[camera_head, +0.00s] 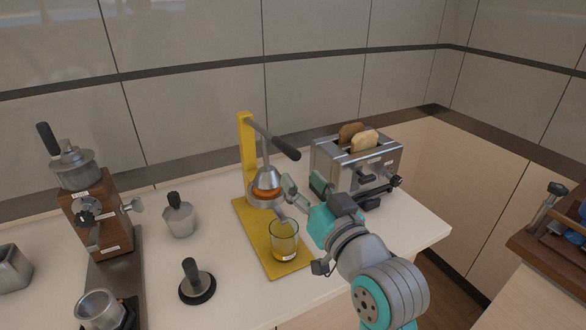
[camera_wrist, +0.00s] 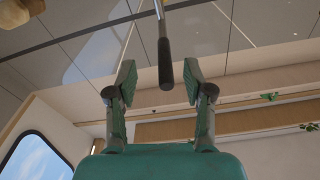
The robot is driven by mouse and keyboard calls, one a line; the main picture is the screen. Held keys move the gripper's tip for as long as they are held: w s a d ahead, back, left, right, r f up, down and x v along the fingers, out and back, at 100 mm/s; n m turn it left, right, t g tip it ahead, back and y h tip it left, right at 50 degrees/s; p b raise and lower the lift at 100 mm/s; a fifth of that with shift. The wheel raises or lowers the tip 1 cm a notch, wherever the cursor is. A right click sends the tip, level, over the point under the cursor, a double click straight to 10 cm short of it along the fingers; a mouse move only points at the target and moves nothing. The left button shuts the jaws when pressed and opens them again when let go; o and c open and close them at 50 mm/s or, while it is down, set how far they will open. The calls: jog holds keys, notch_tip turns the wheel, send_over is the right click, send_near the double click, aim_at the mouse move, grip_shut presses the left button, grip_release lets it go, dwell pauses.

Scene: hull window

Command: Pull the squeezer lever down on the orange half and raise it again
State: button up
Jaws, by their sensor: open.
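The yellow squeezer (camera_head: 246,160) stands on the counter in the head view. Its lever (camera_head: 285,147) is raised, with the dark grip slanting down to the right. The orange half (camera_head: 266,193) sits under the metal cone of the press. A glass with yellow-orange juice (camera_head: 284,243) stands below on the yellow base. My gripper (camera_head: 304,186) is open and empty, pointing up, just below the end of the lever. In the wrist view the lever's dark grip (camera_wrist: 165,62) shows between and beyond the two open fingers (camera_wrist: 160,82); contact is not visible.
A toaster (camera_head: 340,166) with two bread slices stands close on the right of my gripper. A coffee grinder (camera_head: 98,212), a moka pot (camera_head: 180,218) and a tamper (camera_head: 197,285) stand to the left. The counter's front edge is near my arm.

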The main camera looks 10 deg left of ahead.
jog(key=v, duration=0.5)
jog(key=shift+w+a+r, duration=0.1)
jog(key=shift+w+r, duration=0.1)
jog(key=shift+r, duration=0.05)
jog(key=c, duration=0.7)
jog(key=w+r+g, duration=0.1)
jog(key=r, duration=0.1)
jog(key=w+r+g, duration=0.1)
jog(key=r, duration=0.1)
jog(key=w+a+r, duration=0.1)
jog(key=r, duration=0.1)
jog(key=shift+w+a+r+g, duration=0.15)
jog(key=shift+w+g, duration=0.1)
jog(key=shift+g, duration=0.15)
grip_shut()
notch_tip(320, 180, up, 7)
jog(key=d+g+h, duration=0.1)
jog(key=g+h, duration=0.1)
jog(key=shift+n, duration=0.3)
jog(key=x, duration=0.3)
jog(key=f+x, duration=0.1)
jog(key=x, duration=0.2)
jog(key=s+f+x, duration=0.1)
jog(key=x, duration=0.2)
jog(key=shift+w+a+f, duration=0.15)
jog(key=shift+w+f, duration=0.05)
jog(key=shift+w, duration=0.1)
jog(key=shift+s+f, duration=0.1)
jog(key=shift+f, duration=0.4)
